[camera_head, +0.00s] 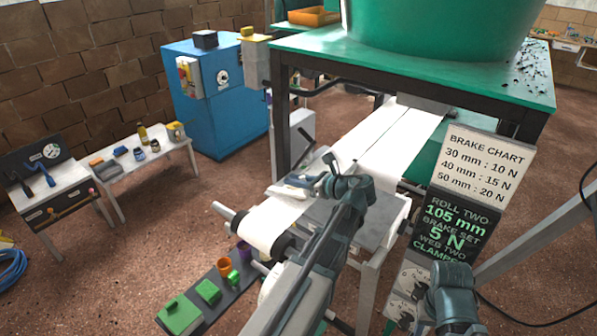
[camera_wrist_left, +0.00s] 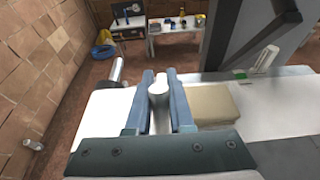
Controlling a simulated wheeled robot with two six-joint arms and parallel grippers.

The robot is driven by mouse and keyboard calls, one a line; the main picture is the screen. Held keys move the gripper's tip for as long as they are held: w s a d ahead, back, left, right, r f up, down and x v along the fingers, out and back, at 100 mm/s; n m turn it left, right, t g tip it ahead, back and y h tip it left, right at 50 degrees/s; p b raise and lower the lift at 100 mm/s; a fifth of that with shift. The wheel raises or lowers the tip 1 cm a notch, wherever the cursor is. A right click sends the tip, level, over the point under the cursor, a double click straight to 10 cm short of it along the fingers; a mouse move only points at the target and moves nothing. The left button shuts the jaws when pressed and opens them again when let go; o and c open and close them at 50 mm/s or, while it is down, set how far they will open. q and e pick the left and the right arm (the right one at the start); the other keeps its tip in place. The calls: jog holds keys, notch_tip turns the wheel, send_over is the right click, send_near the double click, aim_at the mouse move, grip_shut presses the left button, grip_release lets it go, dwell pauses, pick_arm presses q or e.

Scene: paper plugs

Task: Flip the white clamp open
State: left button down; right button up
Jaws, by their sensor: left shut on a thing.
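My left gripper (camera_head: 322,166) is over the paper table at the middle of the head view. In the left wrist view its two blue-grey fingers (camera_wrist_left: 159,80) are shut on a pale upright round handle (camera_wrist_left: 158,93), which appears to be the white clamp's. In the head view a light bar, likely part of the clamp (camera_head: 292,190), lies across the white paper web (camera_head: 272,222). My arm hides part of it, and I cannot tell its exact angle. A part of my right arm (camera_head: 452,290) shows at the lower right; its fingertips are not clear.
A sign board (camera_head: 486,165) reads "BRAKE CHART" above a dark display (camera_head: 458,225) with "WEB TWO CLAMPED", partly hidden. A beige block (camera_wrist_left: 212,104) lies right of the fingers. A paper roll shaft (camera_head: 228,214) sticks out left. A green-topped machine (camera_head: 330,52) stands behind.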

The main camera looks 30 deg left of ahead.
pick_arm(q)
jog(key=a+r+h+p, duration=0.5)
jog(key=a+h+p, duration=0.3)
jog(key=p, duration=0.8)
jog(key=shift+w+a+r+g, duration=0.2)
jog(key=shift+w+a+g, duration=0.1)
jog(key=shift+a+g, duration=0.1)
jog(key=shift+h, duration=0.3)
jog(key=c, duration=0.8)
grip_release()
notch_tip(320, 180, up, 12)
jog(key=p, duration=1.2)
send_over(290, 191)
jog(key=shift+f, duration=0.1)
